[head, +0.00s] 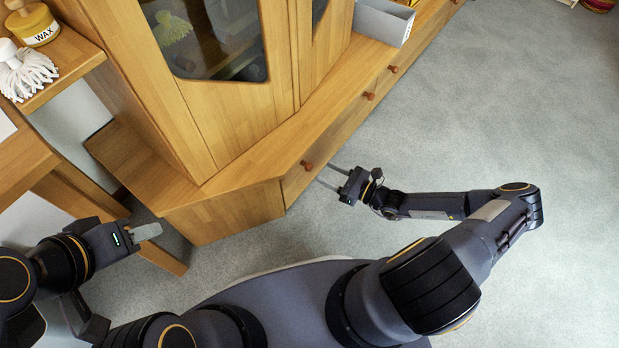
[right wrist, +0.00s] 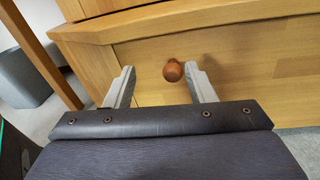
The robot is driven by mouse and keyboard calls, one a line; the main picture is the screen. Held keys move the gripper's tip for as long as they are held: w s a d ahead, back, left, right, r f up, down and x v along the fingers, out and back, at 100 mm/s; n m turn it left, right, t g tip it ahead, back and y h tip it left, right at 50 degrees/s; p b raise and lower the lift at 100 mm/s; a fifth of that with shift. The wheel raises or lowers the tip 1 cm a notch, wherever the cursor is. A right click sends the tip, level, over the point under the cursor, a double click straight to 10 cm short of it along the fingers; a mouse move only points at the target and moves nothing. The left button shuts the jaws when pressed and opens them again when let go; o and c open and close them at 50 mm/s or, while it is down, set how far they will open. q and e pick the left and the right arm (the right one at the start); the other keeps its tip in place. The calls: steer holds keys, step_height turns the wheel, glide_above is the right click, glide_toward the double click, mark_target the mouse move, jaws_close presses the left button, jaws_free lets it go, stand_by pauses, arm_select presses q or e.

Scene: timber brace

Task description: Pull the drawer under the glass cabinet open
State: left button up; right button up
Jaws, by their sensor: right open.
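The glass cabinet (head: 280,100) is light wood with dark glass panes. Under it is a long base with a wooden drawer front (head: 335,148), which looks closed; the drawer front fills much of the right wrist view (right wrist: 250,75). A round brown knob (head: 307,165) is on its near end, and in the right wrist view the knob (right wrist: 173,70) appears between my fingers, closer to the right one. My right gripper (head: 327,174) is open and empty, fingers pointing at the drawer front. My left gripper (head: 148,232) is by the cabinet's near left corner; its finger opening is unclear.
More brown knobs (head: 369,96) line the base further back. A grey box (head: 383,20) stands on the base ledge. A wooden table (head: 75,55) at left holds a wax jar (head: 32,22) and a white brush-like mop head (head: 24,72). The grey floor (head: 480,110) at right is clear.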

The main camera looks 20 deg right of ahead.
mark_target(312, 169)
steer(key=w+a+f+m+b, duration=0.1)
steer(key=w, duration=0.1)
steer(key=w+a+f+m+t+h+b, duration=0.1)
steer(key=f, duration=0.1)
steer(key=w+a+f+m+b, duration=0.1)
steer(key=w+a, duration=0.1)
steer(key=shift+w+a+f+t, duration=0.1)
steer(key=shift+w+f+t, duration=0.05)
steer(key=shift+w+t, duration=0.2)
steer(key=shift+w+a, duration=0.35)
arm_select(q)
step_height(312, 169, down, 4)
steer(key=shift+f, duration=0.15)
arm_select(e)
jaws_close()
